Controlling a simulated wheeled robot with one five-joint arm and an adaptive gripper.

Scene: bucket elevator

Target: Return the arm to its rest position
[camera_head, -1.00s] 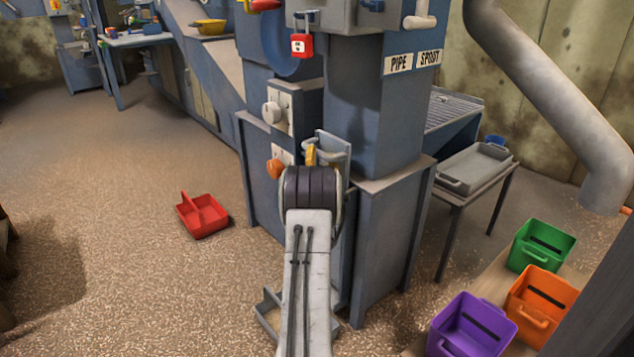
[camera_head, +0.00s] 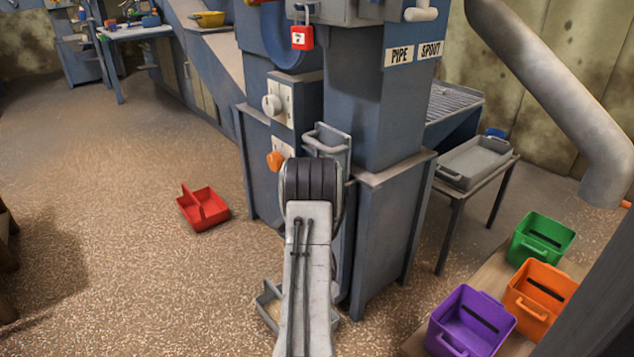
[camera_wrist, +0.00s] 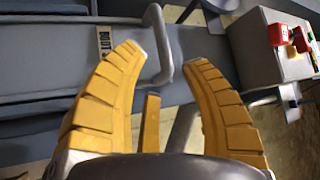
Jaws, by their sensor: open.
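My gripper (camera_wrist: 165,57) shows in the wrist view with its yellow, ridged fingers spread apart and nothing held between them. A grey tubular handle (camera_wrist: 158,42) passes beyond the fingers, close to the left fingertip; I cannot tell whether they touch. In the head view my pale grey arm reaches forward to a black ribbed joint, and the gripper is hidden behind it. The grey handle (camera_head: 325,147) stands just beyond that joint, on a panel at the front of the blue machine (camera_head: 372,110).
A red divided tray (camera_head: 203,208) lies on the floor to the left. Purple (camera_head: 470,322), orange (camera_head: 540,298) and green (camera_head: 541,240) bins stand at lower right. A grey tray (camera_head: 474,162) rests on a side table. An orange knob (camera_head: 275,161) sits left of my arm. Left floor is mostly clear.

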